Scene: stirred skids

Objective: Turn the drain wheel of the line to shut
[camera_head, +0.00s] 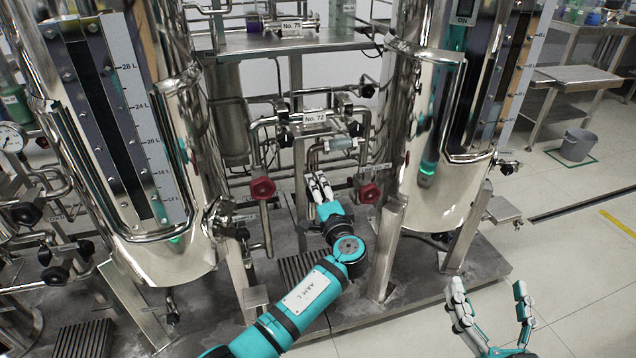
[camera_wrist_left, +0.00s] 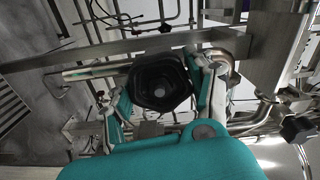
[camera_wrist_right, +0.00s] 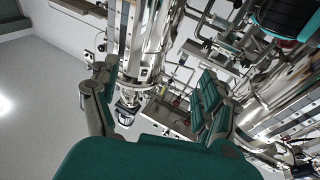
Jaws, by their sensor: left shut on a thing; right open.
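My left gripper (camera_head: 322,187) reaches in between the two steel tanks, below the label No. 72 (camera_head: 314,117). In the left wrist view its fingers (camera_wrist_left: 158,90) are closed around the sides of a black lobed wheel (camera_wrist_left: 160,82). In the head view the hand hides this wheel. A red wheel (camera_head: 262,188) is to the left of the hand and another red wheel (camera_head: 369,193) to its right, both apart from it. My right gripper (camera_head: 490,312) is open and empty over the pale floor, and it also shows in the right wrist view (camera_wrist_right: 155,85).
The left tank (camera_head: 175,262) and right tank (camera_head: 437,205) flank the left arm closely. Pipes and several black knobs crowd behind the hand. The label No. 75 (camera_head: 291,25) is on the upper line. A grey bucket (camera_head: 577,145) stands on open floor at right.

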